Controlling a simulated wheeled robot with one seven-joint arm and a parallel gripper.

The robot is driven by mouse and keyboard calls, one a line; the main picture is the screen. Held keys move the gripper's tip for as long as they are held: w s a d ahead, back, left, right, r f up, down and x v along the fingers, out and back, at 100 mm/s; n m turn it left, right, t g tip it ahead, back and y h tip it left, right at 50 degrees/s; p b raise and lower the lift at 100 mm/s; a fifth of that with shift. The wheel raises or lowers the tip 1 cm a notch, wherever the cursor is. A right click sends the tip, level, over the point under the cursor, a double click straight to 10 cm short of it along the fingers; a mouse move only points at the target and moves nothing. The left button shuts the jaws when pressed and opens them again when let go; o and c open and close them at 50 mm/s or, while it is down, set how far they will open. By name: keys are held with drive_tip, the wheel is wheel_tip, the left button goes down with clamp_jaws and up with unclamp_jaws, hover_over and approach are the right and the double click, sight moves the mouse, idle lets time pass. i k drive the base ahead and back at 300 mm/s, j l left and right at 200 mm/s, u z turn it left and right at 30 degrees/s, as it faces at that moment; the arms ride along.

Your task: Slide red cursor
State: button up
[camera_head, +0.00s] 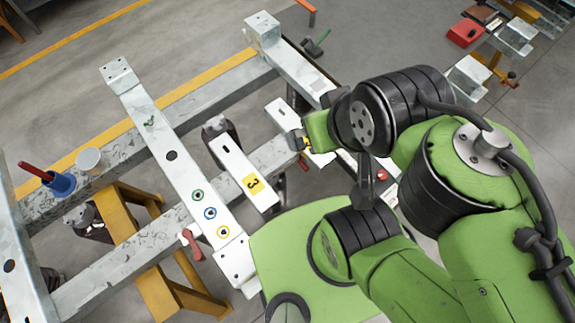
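I cannot tell for certain which part is the red cursor. A small red piece (382,174) shows on the white panel beside my arm, partly hidden by it. A red handle-like part (192,243) sits at the edge of the long white beam (158,128), near green, blue and yellow ring marks. My gripper (299,141) is over the frame at the centre, near the short white plates. Its fingers are mostly hidden and small, so I cannot tell whether it is open or shut. Nothing is clearly seen in it.
A white plate marked "3" (240,170) lies left of my gripper. Grey metal frame beams (120,262) cross below, on yellow trestles (138,240). A blue cup (61,185) with a red stick and a white cup (89,160) stand left. A red box (465,33) is far right.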

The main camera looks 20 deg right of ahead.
sight(303, 164)
drive_tip(key=k+z, duration=0.15)
drive_tip(key=k, duration=0.25)
drive_tip(key=k+u, duration=0.15)
drive_tip(key=u, duration=0.25)
drive_tip(key=k+j+u, duration=0.1)
drive_tip(key=u, duration=0.3)
drive_tip(key=k+j+u, duration=0.15)
drive_tip(key=u, duration=0.25)
